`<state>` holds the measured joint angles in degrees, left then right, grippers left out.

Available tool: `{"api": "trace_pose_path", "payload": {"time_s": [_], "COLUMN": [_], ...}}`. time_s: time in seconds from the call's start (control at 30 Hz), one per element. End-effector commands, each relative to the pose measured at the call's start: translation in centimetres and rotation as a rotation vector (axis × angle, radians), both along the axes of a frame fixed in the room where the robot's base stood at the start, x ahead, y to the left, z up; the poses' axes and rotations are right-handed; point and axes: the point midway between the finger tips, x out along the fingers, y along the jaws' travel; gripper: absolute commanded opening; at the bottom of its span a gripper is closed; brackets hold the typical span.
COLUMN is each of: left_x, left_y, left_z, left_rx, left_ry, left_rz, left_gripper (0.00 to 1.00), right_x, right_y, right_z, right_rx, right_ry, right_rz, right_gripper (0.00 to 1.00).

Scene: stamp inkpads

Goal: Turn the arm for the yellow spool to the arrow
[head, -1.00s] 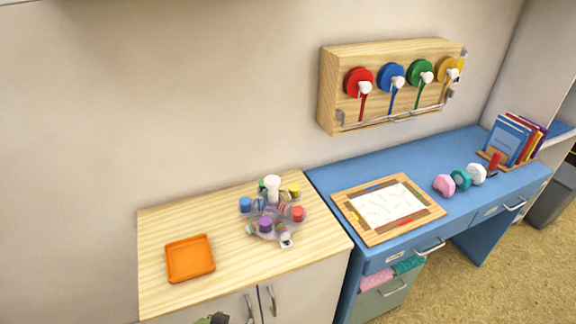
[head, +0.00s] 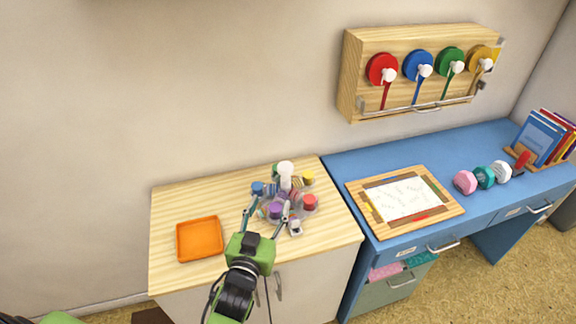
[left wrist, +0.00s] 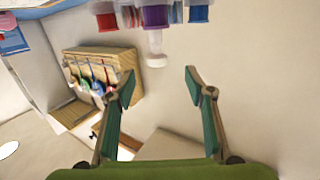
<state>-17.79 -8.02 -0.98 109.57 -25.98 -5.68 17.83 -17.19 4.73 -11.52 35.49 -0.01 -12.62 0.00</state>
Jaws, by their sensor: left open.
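The spool stand (head: 268,211) stands on the wooden cabinet top, a round carousel with spools on arms around a white-topped post (head: 285,168). The yellow spool (head: 308,178) is at its back right, with the red spool (head: 310,202) in front of it. The purple spool (head: 275,211) is at the front and the blue spool (head: 257,188) at the left. A small white piece (head: 295,228) at the front edge may carry the arrow; I cannot make it out. My left gripper (head: 266,213) is open, its fingers reaching toward the purple spool's side. In the left wrist view, nothing is between the fingertips (left wrist: 160,82).
An orange tray (head: 200,240) lies left of the stand. The blue desk (head: 335,170) to the right holds a framed board (head: 432,186), weights and books. A wall box (head: 352,75) with several coloured reels hangs above it.

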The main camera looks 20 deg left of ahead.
Motion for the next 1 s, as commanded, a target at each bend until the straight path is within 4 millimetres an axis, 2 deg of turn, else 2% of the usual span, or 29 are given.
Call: {"api": "trace_pose_path", "payload": {"time_s": [0.1,0.27,0.8,1.0], "left_x": [0.5,1.6,11.4,13.6], "left_y": [-0.5,-0.6,-0.2,-0.1], "left_z": [1.0,1.5,1.5,1.3], "left_rx": [-0.002,0.000,-0.002,-0.001], "left_ry": [-0.053,-0.069,-0.066,-0.065], "left_rz": [-0.014,-0.018,-0.017,-0.017], "left_gripper": [0.49,0.49,0.49,0.49], "right_x": [0.3,0.2,0.1,0.0], "right_y": [-0.2,-0.2,0.5,0.6], "right_z": [0.1,0.4,2.0,2.2], "right_rx": [-0.002,-0.002,0.006,0.008], "right_ry": [-0.004,-0.004,-0.001,0.000], "right_rz": [0.001,0.000,-0.004,-0.004], "right_gripper": [0.40,0.40,0.40,0.40]}}
